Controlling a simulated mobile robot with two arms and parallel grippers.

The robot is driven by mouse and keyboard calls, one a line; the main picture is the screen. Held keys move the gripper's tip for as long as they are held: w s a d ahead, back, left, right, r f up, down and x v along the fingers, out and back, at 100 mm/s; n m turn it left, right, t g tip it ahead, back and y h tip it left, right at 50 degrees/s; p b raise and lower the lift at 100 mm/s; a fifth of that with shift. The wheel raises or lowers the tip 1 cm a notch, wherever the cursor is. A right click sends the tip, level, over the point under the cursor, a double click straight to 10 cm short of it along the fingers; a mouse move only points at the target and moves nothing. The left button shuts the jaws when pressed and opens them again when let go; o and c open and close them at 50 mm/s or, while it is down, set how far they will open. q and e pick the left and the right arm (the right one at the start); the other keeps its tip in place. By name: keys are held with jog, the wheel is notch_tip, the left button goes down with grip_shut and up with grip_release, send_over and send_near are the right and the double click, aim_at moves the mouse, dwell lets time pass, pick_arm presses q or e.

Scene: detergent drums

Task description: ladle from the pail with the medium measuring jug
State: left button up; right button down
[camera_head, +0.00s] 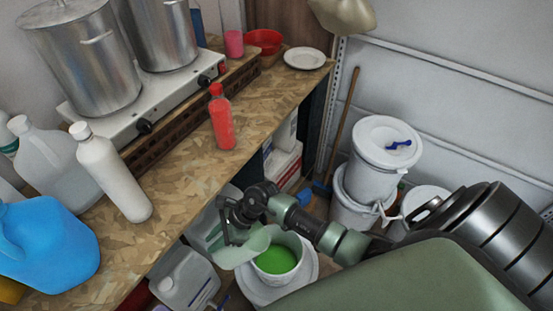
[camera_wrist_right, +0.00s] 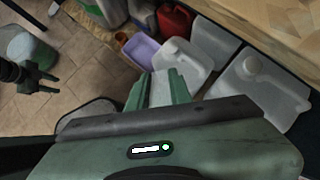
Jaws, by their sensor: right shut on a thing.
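The white pail (camera_head: 304,251) stands low beside the counter, on a round white lid or base, with bright green liquid (camera_head: 275,260) inside. My right gripper (camera_head: 228,236) is shut on a translucent, pale-green measuring jug (camera_head: 245,248). The jug is tilted at the pail's left rim, overlapping it in the head view; whether they touch cannot be told. In the right wrist view the right gripper's green fingers (camera_wrist_right: 158,90) close around something pale. My left gripper (camera_wrist_right: 48,83) shows only there, at the left, its small fingers apart and empty.
The wooden counter (camera_head: 180,178) holds a red bottle (camera_head: 222,118), white bottles, a blue jug (camera_head: 45,243) and steel pots (camera_head: 85,55). White jerrycans (camera_head: 185,280) crowd the pail's left. A lidded white drum (camera_head: 386,143) stands behind, right.

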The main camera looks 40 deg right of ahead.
jog(key=shift+w+a+r+h+p, duration=0.1)
jog(key=shift+a+h+p, duration=0.2)
jog(key=shift+h+p, duration=0.1)
jog(key=shift+f+b, duration=0.35)
jog(key=shift+d+r+g+h+p, duration=0.15)
jog(key=shift+r+g+h+p, duration=0.15)
jog(key=shift+r+h+p, duration=0.65)
jog(key=shift+p, duration=1.15)
jog(key=shift+w+r+g+h, duration=0.2)
jog(key=shift+g+h, duration=0.2)
jog(key=shift+h, duration=0.35)
jog(key=r+h, duration=0.1)
jog(key=h, duration=0.1)
jog(key=shift+s+r+g+h, duration=0.1)
jog(key=shift+r+g+h, duration=0.1)
jog(key=shift+g+h, duration=0.2)
jog(key=shift+r+g+h, duration=0.15)
jog(key=shift+g+h, duration=0.15)
jog(key=shift+h, duration=0.4)
pick_arm(q)
notch_tip(320, 180, up, 5)
jog(key=shift+r, duration=0.1)
pick_arm(e)
jog(key=shift+s, duration=0.1)
pick_arm(q)
jog(key=shift+d, duration=0.1)
pick_arm(e)
jog(key=shift+s, duration=0.1)
